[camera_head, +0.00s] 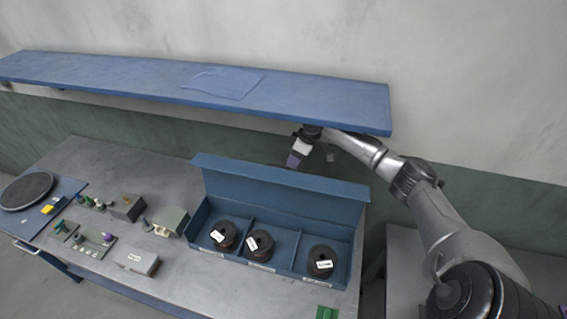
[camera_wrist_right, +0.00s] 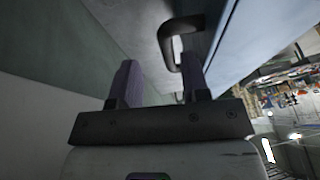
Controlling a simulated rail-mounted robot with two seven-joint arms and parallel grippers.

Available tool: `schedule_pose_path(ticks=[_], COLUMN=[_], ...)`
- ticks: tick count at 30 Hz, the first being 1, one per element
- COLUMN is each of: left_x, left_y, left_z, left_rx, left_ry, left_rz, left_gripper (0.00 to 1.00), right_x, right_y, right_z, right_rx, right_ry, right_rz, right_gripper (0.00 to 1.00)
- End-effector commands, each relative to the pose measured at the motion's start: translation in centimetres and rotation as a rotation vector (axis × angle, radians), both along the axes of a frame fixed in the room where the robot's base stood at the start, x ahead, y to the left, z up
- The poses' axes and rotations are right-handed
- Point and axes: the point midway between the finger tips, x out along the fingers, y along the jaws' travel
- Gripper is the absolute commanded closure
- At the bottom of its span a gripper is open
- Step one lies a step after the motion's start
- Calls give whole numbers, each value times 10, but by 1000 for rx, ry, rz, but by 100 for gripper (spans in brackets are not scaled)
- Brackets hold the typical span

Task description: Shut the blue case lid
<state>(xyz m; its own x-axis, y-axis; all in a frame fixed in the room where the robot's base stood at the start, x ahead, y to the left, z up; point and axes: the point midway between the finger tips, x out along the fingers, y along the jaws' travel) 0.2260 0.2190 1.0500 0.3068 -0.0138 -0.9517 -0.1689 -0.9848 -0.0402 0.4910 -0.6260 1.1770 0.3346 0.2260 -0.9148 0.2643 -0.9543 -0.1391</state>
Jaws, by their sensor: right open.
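The blue case (camera_head: 284,268) stands on the grey workbench with its lid (camera_head: 283,188) raised along the back edge, so its compartments are open. Three dark spools with white labels sit inside: a left spool (camera_head: 224,229), a middle spool (camera_head: 262,240) and a right spool (camera_head: 321,256). My right gripper (camera_head: 295,160) is open, behind and just above the lid's top edge, under the blue shelf. Its two purple fingers show apart in the right wrist view (camera_wrist_right: 161,68), with nothing seen between them. Contact with the lid cannot be told. My left gripper is not in view.
The blue shelf (camera_head: 330,103) overhangs the case and my right forearm. A dark curved bar (camera_wrist_right: 168,45) lies just beyond the fingers in the wrist view. A grey-green block (camera_head: 172,221), brown box (camera_head: 127,207) and small parts stand left of the case.

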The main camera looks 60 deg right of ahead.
Motion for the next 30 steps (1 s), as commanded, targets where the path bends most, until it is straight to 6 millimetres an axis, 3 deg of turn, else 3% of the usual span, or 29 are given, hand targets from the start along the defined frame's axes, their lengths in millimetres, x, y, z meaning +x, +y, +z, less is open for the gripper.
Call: schedule_pose_path(ticks=[6, 15, 26, 30], left_x=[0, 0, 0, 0], left_y=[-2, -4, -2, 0], left_z=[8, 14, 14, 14], left_rx=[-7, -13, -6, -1], left_ry=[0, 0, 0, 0], left_rz=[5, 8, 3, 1], left_gripper=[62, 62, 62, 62], right_x=[25, 31, 31, 31], right_y=[17, 21, 22, 21], right_z=[-1, -25, -28, -28], right_rx=[2, 0, 0, 0], right_ry=[-1, 1, 1, 1], right_rz=[1, -1, 0, 0], right_gripper=[58, 58, 58, 69])
